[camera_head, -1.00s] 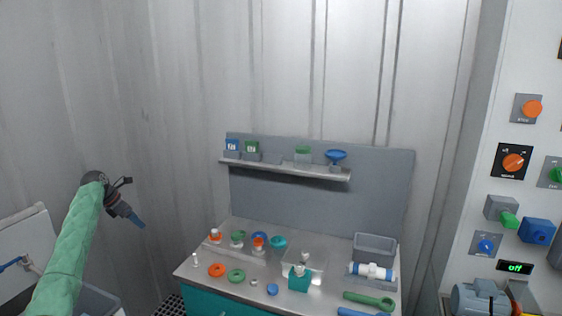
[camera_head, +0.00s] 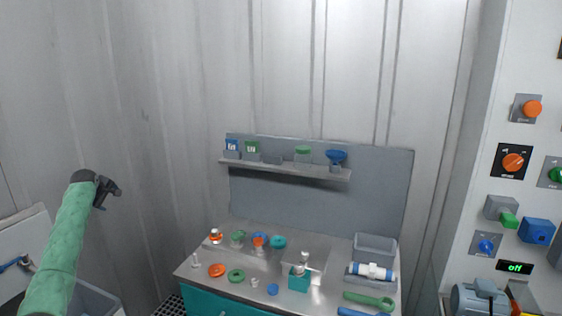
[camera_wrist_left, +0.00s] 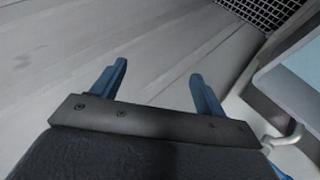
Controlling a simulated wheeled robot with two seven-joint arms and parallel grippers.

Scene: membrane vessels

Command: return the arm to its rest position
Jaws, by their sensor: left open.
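My left arm, in a green sleeve, comes in from the left of the head view. Its left gripper (camera_head: 108,193) is a small dark shape at the arm's upper end, well left of the workbench. In the left wrist view the left gripper (camera_wrist_left: 158,88) has its two blue fingers spread apart with nothing between them. My right gripper is in neither view.
A workbench (camera_head: 213,252) holds rings, caps, small vessels and a green wrench (camera_head: 368,300). A shelf (camera_head: 290,169) with containers is behind it. A control panel (camera_head: 520,60) stands at the right. A basin (camera_head: 95,298) sits at lower left. Space between arm and bench is clear.

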